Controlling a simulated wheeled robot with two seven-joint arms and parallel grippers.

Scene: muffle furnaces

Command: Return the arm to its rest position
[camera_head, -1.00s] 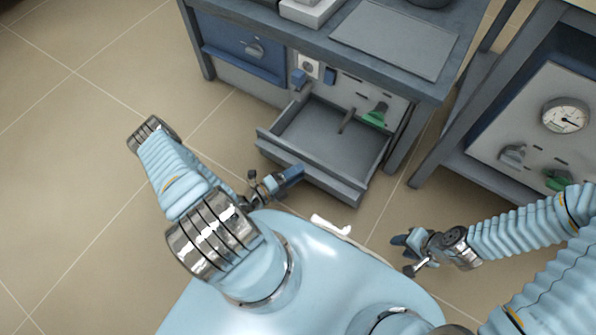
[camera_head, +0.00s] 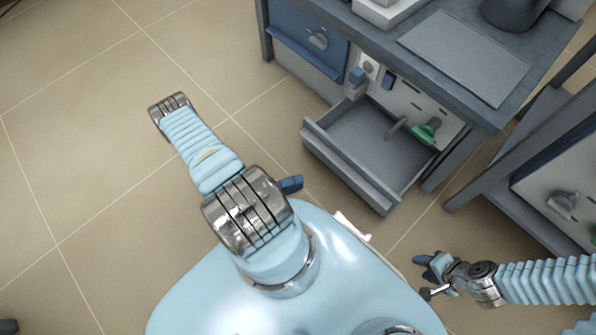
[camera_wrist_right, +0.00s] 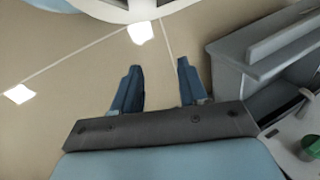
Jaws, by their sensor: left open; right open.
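My left arm (camera_head: 200,145) reaches out and folds back at the left in the head view. Its links hide most of my left gripper (camera_head: 291,184); only a blue finger part shows beside the metal joint. My right gripper (camera_head: 427,276) is at the lower right in the head view, over the floor and apart from the furnace. In the right wrist view, the two blue fingers of my right gripper (camera_wrist_right: 158,82) stand apart with nothing between them.
A grey furnace bench (camera_head: 480,105) stands at the upper right with a drawer-like front tray (camera_head: 350,165) pulled out towards me. A green handle (camera_head: 424,133) is on its panel. A second unit (camera_head: 560,190) stands at the right edge. The floor at the left is clear.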

